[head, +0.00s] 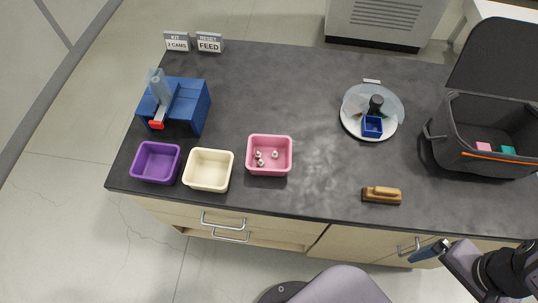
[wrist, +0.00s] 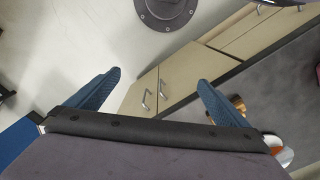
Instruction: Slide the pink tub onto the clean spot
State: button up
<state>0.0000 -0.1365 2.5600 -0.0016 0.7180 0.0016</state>
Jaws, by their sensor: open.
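The pink tub (head: 269,155) stands on the dark tabletop (head: 300,120), near its front edge, with several small metal parts inside. I cannot clearly make out a distinct clean spot on the mottled grey surface. My gripper (head: 428,251) is at the lower right, beyond the table's front edge, well away from the tub. In the wrist view my gripper (wrist: 159,80) shows two blue fingers spread apart with nothing between them.
A cream tub (head: 208,170) stands just left of the pink one, then a purple tub (head: 156,162). Behind them is a blue dispenser (head: 195,105). The middle is clear.

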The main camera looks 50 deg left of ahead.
jog(key=shift+c, duration=0.6)
jog(key=shift+w, duration=0.1)
jog(key=c, duration=0.5)
jog(key=shift+w+a+n, duration=0.25)
jog(key=shift+a+n, duration=0.05)
jog(key=c, duration=0.5)
jog(key=w+a+n, duration=0.1)
jog(key=a, duration=0.1)
jog(key=w+a+n, duration=0.2)
jog(key=w+a+r+n, duration=0.1)
jog(key=w+a, duration=0.1)
jog(key=shift+n+b, duration=0.3)
jog(key=shift+b, duration=0.05)
grip_shut()
jog(key=w+a+n, duration=0.4)
jog(key=a+n, duration=0.4)
jog(key=a, duration=0.6)
jog(key=n+b, duration=0.2)
jog(key=n, duration=1.2)
send_near(282, 163)
jog(key=shift+f+p, duration=1.2)
jog(key=shift+f, duration=1.85)
